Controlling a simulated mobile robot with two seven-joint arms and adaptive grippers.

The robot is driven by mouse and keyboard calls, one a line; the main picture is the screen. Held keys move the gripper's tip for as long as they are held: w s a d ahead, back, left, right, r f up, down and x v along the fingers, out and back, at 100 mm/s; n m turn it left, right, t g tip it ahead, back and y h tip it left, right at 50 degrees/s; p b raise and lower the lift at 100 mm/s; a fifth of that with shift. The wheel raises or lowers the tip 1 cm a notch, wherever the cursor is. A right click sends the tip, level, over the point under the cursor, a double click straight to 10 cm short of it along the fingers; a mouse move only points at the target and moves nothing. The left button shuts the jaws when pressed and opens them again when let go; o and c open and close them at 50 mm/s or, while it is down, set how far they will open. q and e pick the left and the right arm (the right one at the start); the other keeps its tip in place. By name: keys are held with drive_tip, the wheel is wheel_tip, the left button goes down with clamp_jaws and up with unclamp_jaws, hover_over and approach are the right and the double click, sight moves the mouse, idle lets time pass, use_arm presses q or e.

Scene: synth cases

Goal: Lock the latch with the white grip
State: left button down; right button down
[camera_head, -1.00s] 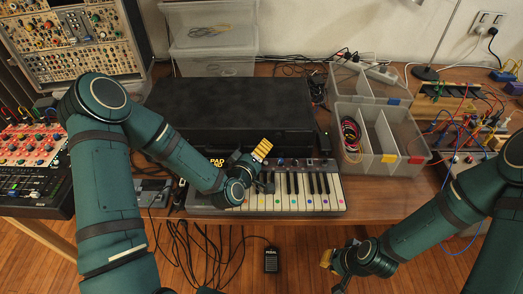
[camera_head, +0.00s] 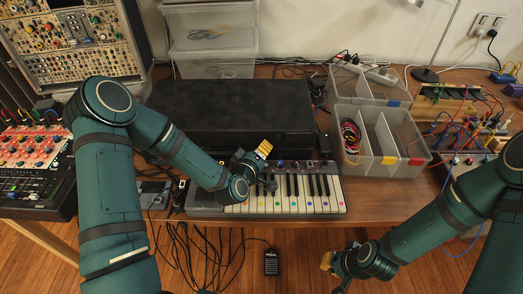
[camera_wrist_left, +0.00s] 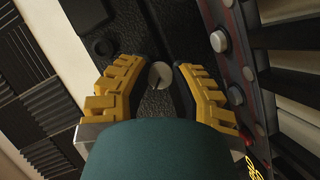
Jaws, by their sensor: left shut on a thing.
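A closed black case (camera_head: 215,112) lies on the desk behind the keyboard. My left gripper (camera_head: 264,149) is at the case's front edge, above the back of the keyboard. In the left wrist view its yellow fingers (camera_wrist_left: 158,88) stand on both sides of a pale round piece with a dark slot (camera_wrist_left: 160,73), against a black grained surface. They are shut on it. I cannot tell for sure whether this piece is the latch's white grip. The rest of the latch is hidden. My right gripper (camera_head: 334,270) hangs in front of the desk, away from the case; its jaws are unclear.
A small keyboard (camera_head: 290,205) stands close in front of the case; its knobs (camera_wrist_left: 218,41) are near my left fingers. Clear bins (camera_head: 372,170) stand right of the case, a red mixer (camera_head: 30,148) left. Bare desk shows right of the keyboard.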

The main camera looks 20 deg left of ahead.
use_arm(q)
drive_tip(key=m+g+y, duration=0.1)
drive_tip(key=m, duration=0.1)
drive_tip(key=m+y, duration=0.1)
drive_tip(key=m, duration=0.1)
drive_tip(key=shift+d+r+g, duration=0.1)
drive_tip(key=shift+r+g, duration=0.1)
drive_tip(key=shift+g, duration=0.2)
drive_tip(key=m+y+p, duration=0.1)
drive_tip(key=m+y, duration=0.1)
drive_tip(key=shift+w+d+r+m+g, duration=0.1)
drive_tip(key=shift+m+g, duration=0.2)
drive_tip(key=shift+g, duration=0.1)
drive_tip(key=m+y+p, duration=0.2)
drive_tip(key=shift+d+m+g+y, duration=0.1)
drive_tip(key=shift+m+g+y, duration=0.2)
drive_tip(key=shift+m, duration=0.1)
drive_tip(key=shift+w+m+y+p, duration=0.1)
drive_tip(key=shift+m+y+p, duration=0.9)
drive_tip(key=shift+m+p, duration=0.1)
drive_tip(key=c, duration=0.8)
unclamp_jaws()
drive_tip(key=shift+o, duration=0.2)
